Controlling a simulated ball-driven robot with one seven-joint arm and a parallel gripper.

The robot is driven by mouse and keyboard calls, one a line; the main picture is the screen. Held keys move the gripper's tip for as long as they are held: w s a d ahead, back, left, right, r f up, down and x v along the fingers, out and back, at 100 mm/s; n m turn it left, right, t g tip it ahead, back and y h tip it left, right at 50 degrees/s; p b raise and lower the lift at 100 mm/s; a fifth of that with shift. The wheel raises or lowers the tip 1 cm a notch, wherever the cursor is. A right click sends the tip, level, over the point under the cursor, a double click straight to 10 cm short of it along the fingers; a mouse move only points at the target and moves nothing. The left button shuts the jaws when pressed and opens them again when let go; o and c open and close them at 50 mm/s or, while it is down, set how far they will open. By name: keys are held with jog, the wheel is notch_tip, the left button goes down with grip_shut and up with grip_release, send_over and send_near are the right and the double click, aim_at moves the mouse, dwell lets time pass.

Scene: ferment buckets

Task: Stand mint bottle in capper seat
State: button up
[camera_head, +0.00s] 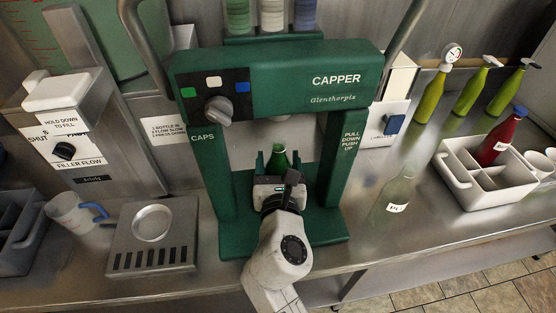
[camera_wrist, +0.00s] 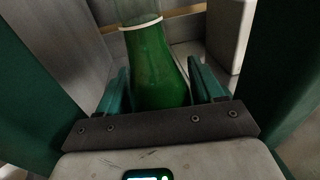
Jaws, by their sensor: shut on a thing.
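The capper (camera_head: 270,80) is a green press frame with two posts and a base plate (camera_head: 330,228) on the counter. A green bottle (camera_head: 279,160), which I take as the mint bottle, is upright between the posts. My gripper (camera_head: 279,172) reaches in from the front and is shut on it. In the wrist view the bottle's green body (camera_wrist: 155,68) is between my teal fingers (camera_wrist: 162,88), with a pale ring near its neck. My gripper hides the bottle's foot and the capper seat, so I cannot tell whether the bottle rests in it.
A clear labelled bottle (camera_head: 397,190) stands right of the capper. Further right a white crate (camera_head: 462,187) holds a red bottle (camera_head: 498,140). Left are a scale (camera_head: 155,240), a jug (camera_head: 72,212) and the filler (camera_head: 65,125). Several yellow-green bottles (camera_head: 430,98) stand back right.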

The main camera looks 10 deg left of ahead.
jog(key=shift+r, duration=0.1)
jog(key=o, duration=1.8)
jog(key=shift+c, duration=0.2)
jog(key=shift+f, duration=0.2)
jog(key=shift+s, duration=0.1)
jog(key=s+d, duration=0.1)
jog(key=s, duration=0.9)
jog(key=shift+s+d+r, duration=0.3)
jog(key=shift+r, duration=0.1)
jog(key=s+d+p, duration=0.1)
jog(key=s+d, duration=0.2)
jog(key=s, duration=0.9)
jog(key=shift+s+d+r, duration=0.25)
jog(key=shift+d+r, duration=0.05)
jog(key=shift+r, duration=0.15)
